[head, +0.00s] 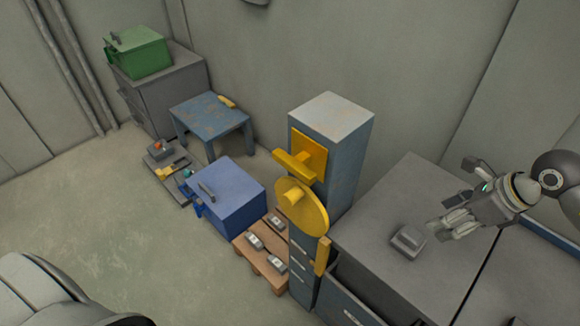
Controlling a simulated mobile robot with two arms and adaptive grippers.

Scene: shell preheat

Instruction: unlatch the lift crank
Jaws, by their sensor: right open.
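The lift crank is a yellow disc with a knob (303,203) on the front of a tall blue-grey column (343,165). A yellow bar (296,165) on a yellow plate (309,147) sits just above the disc, and a small yellow handle (322,256) is below it. I cannot tell which part is the latch or whether it is engaged. My right gripper (450,195) is open and empty, well to the right of the column, above the grey counter. It touches no part of the crank. My left gripper does not show.
The grey counter (390,265) stands right of the column with a small grey block (408,241) on it and an open drawer (345,297) below. A wooden pallet (245,247) with grey parts, a blue box (232,190) and a blue table (208,110) stand left.

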